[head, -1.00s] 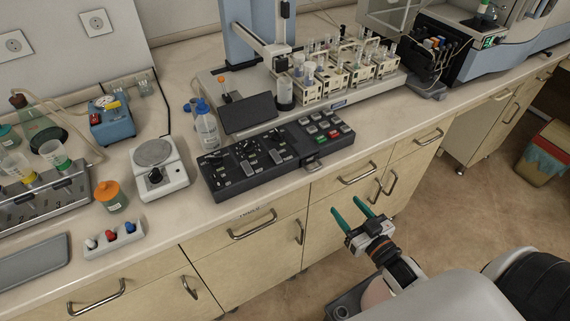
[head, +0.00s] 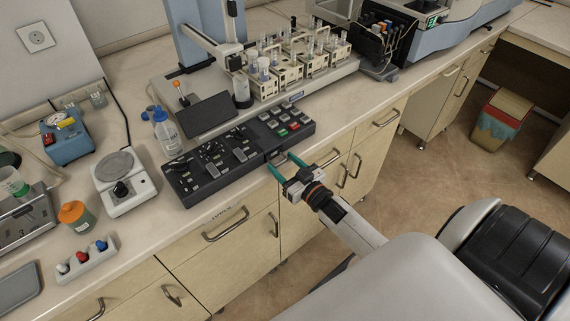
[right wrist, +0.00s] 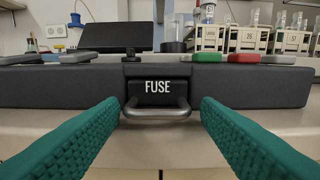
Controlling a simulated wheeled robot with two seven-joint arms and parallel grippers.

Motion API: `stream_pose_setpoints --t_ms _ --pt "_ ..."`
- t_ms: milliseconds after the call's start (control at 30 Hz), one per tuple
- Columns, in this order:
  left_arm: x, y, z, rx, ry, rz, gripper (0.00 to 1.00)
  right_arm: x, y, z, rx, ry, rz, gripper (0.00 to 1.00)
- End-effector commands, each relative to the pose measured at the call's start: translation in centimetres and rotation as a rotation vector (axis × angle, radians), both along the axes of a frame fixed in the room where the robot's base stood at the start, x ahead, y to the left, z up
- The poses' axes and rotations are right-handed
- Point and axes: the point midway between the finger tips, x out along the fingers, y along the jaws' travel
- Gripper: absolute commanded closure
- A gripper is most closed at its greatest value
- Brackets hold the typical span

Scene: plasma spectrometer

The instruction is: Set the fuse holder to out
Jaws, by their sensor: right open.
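The fuse holder (right wrist: 156,92) is a small dark block marked FUSE with a metal loop handle (right wrist: 157,109), on the front face of the black control panel (head: 222,160). In the head view the fuse holder (head: 277,157) is at the panel's front edge. My right gripper (head: 282,166) is open, with its green fingers pointing at the panel. In the right wrist view its fingers (right wrist: 157,120) stand on either side of the handle, apart from it, with nothing between them gripped. My left gripper is not in view.
The panel's top carries several switches and coloured buttons (head: 288,126). A wash bottle (head: 166,130) and a hotplate (head: 124,178) stand left of it. Sample racks (head: 290,65) are behind. Drawer handles (head: 226,226) stick out below the counter edge.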

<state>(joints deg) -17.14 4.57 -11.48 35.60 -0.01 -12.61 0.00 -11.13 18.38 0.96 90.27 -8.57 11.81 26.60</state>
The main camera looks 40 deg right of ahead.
Motion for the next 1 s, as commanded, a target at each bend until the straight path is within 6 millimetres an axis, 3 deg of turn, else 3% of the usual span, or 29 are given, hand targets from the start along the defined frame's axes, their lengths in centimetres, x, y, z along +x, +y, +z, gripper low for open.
stream_pose_setpoints --t_ms 267,567,1000 --pt "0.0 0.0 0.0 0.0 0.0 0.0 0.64 0.1 0.0 0.0 0.0 0.0 0.0 0.44" --pt "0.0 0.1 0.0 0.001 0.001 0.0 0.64 0.1 0.0 0.0 0.0 0.0 -0.001 0.93" --pt "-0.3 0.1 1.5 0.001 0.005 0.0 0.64 -3.9 -0.4 0.0 -0.001 0.002 -0.003 0.94"
